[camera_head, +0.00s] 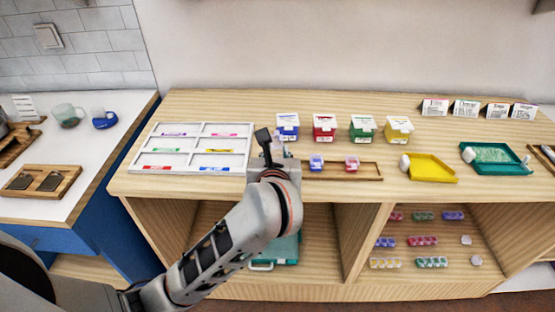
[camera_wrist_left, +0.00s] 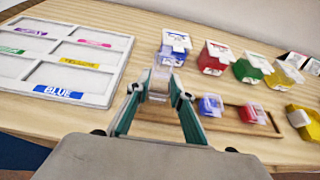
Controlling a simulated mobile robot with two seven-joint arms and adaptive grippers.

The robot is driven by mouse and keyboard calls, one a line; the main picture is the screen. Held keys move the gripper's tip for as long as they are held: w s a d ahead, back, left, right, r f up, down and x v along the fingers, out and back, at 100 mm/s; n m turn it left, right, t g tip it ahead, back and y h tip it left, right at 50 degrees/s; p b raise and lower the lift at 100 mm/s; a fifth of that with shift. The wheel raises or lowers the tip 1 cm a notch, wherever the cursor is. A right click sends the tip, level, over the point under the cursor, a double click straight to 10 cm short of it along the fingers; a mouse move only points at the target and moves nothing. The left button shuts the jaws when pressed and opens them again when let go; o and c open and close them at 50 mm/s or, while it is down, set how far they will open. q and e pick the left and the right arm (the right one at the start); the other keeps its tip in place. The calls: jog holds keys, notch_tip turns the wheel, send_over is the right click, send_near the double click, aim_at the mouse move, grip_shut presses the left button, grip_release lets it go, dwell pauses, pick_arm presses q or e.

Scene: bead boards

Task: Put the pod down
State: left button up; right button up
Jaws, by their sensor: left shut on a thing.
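My left gripper (camera_head: 272,158) is shut on a small pale, see-through pod (camera_wrist_left: 161,76), between the fingertips in the left wrist view. The pod looks held above the wooden counter, near the left end of a narrow wooden tray (camera_head: 334,171); whether it touches anything I cannot tell. In the head view the gripper mostly hides it. A blue pod (camera_head: 316,163) and a red pod (camera_head: 352,163) stand in the tray. A white board (camera_head: 137,158) with colour-labelled compartments lies left of the gripper. My right gripper is not in view.
Blue (camera_head: 288,126), red (camera_head: 324,127), green (camera_head: 363,128) and yellow (camera_head: 399,129) lidded boxes stand behind the tray. A yellow scoop tray (camera_head: 432,170) and a teal tray (camera_head: 493,158) lie to the right. Shelves below hold bead strips (camera_head: 422,241).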

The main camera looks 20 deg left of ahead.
pick_arm(q)
jog(key=shift+f, duration=0.55)
jog(key=shift+r, duration=0.2)
jog(key=shift+f+b, duration=0.45)
jog(key=shift+f, duration=0.2)
jog(key=o, duration=0.9)
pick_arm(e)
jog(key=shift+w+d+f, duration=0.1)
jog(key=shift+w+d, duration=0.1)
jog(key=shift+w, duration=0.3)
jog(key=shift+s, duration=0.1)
